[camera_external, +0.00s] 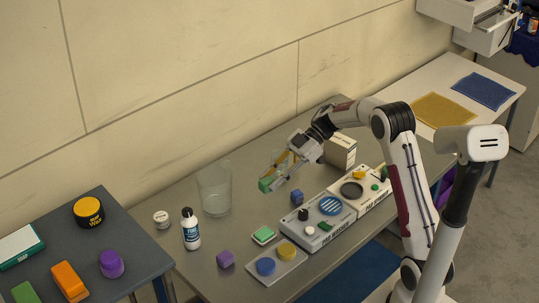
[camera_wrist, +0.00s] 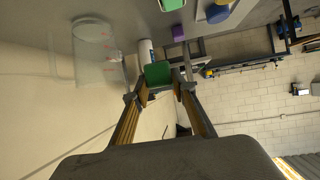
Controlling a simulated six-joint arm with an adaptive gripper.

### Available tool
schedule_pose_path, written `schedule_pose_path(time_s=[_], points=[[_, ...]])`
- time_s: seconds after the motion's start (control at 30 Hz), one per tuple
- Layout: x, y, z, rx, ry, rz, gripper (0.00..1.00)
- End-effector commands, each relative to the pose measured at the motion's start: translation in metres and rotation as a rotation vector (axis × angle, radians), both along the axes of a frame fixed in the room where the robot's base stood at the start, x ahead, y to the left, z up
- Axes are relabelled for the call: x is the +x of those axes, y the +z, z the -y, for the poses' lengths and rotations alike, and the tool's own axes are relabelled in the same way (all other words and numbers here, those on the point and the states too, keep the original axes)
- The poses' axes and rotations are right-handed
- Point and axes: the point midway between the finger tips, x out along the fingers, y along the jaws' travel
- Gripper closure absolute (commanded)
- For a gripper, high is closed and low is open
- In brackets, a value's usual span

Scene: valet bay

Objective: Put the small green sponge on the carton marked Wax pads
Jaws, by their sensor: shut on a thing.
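My gripper (camera_external: 276,174) is shut on the small green sponge (camera_external: 266,185) and holds it above the grey table, to the right of the clear glass vessel. In the wrist view the sponge (camera_wrist: 157,73) sits between the fingertips of my gripper (camera_wrist: 160,82). A small cream carton (camera_external: 341,151) stands at the back of the table, to the right of my gripper and partly behind my arm. Its lettering is too small to read, so I cannot tell if it is the Wax pads carton.
The clear glass vessel (camera_external: 214,190) stands left of my gripper, with a white bottle (camera_external: 191,229) nearby. Two labelled panels (camera_external: 330,226) (camera_external: 372,183) with knobs and pads lie to the right. A green-and-white block (camera_external: 263,235), purple cube (camera_external: 225,259) and tray (camera_external: 290,263) are in front.

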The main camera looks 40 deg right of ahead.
Motion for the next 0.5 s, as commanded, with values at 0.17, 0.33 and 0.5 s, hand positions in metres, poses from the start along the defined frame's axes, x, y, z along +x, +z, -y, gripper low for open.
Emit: schedule_pose_path(time_s=[0.17,0.33,0.5], points=[[0.014,0.016,0.052,-0.001,-0.169,0.002,0.86],[0.026,0.030,0.105,0.000,-0.349,0.004,0.86],[0.034,0.043,0.160,-0.002,-0.543,0.004,0.86]])
